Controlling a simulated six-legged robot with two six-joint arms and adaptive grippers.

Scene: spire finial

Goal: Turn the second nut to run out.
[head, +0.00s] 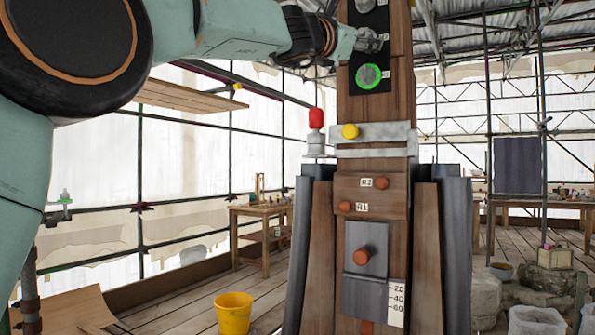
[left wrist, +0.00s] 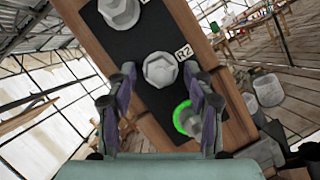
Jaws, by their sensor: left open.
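A dark plate (head: 376,20) on the wooden spire carries three grey nuts in a row. The middle nut (left wrist: 160,70), beside a label reading R2, lies between the fingertips of my left gripper (left wrist: 158,80) in the left wrist view. The fingers are open, one on each side; I cannot tell how far the tips reach over it. Another nut (left wrist: 121,10) is at the top of that view. The end nut (left wrist: 187,118) has a bright green ring. In the head view my left gripper (head: 350,42) is at the plate's left side. My right gripper is not in view.
Below the plate are a pale metal bracket (head: 375,133) with a yellow knob (head: 350,131) and a red-topped fitting (head: 316,118). Orange knobs (head: 361,257) sit lower on the spire. A yellow bucket (head: 234,313) stands on the floor. A workbench (head: 262,210) is behind.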

